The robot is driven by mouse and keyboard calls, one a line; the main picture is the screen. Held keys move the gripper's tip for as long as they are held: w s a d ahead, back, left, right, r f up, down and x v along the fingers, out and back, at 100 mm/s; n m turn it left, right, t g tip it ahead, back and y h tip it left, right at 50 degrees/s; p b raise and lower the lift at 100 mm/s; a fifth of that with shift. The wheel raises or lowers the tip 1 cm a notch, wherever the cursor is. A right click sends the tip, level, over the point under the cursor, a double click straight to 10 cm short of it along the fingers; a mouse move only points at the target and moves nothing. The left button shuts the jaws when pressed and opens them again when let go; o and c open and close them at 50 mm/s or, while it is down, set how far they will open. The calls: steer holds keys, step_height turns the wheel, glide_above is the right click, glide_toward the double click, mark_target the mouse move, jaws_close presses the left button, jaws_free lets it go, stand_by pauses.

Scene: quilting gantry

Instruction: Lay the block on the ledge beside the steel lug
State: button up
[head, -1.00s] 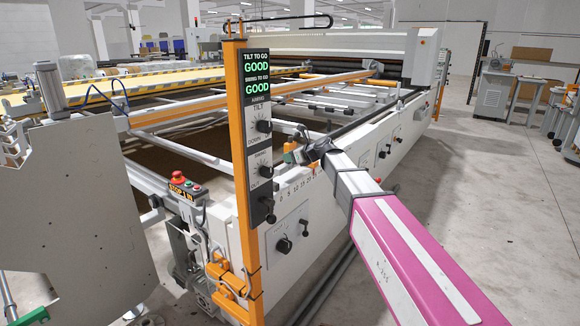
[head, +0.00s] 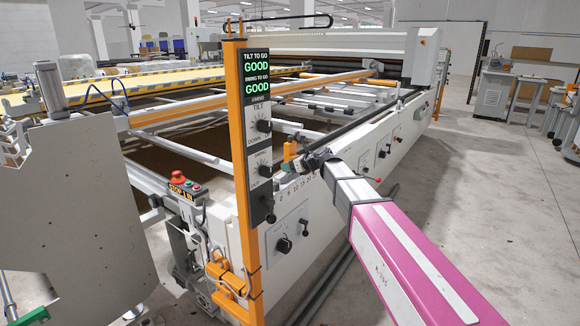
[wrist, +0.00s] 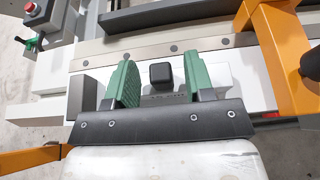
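My gripper (wrist: 159,78) has two green fingers, one on each side of the cube, with a gap visible on both sides. It is open, and nothing is clamped in it. A grey metallic piece, seemingly the steel lug (wrist: 83,93), stands to the left of the left finger, apart from the cube. In the head view my gripper (head: 300,164) is small at the machine's side; the cube cannot be made out there.
An orange bracket (wrist: 275,55) with a dark knob stands close on the right in the wrist view. A red button (wrist: 31,8) is at upper left. In the head view an orange post (head: 241,160) carries a panel (head: 257,75) reading GOOD twice.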

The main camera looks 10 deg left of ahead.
steer(key=v, duration=1.2)
steer(key=s+d+f+n+g+h, duration=0.1)
steer(key=s+d+f+n+h, duration=0.3)
steer(key=d+f, duration=0.45)
steer(key=s+d+f+n+g+h, duration=0.1)
steer(key=s+d+f+n+h, duration=0.15)
steer(key=d+f+n, duration=0.65)
steer(key=s+d+f+n+g+h, duration=0.3)
steer(key=s+d+f+n+h, duration=0.3)
steer(key=s+d+f+n, duration=0.3)
steer(key=s+d+f, duration=0.4)
steer(key=s+d, duration=0.1)
steer(key=d, duration=0.2)
steer(key=shift+d+f, duration=0.2)
steer(key=shift+d, duration=0.2)
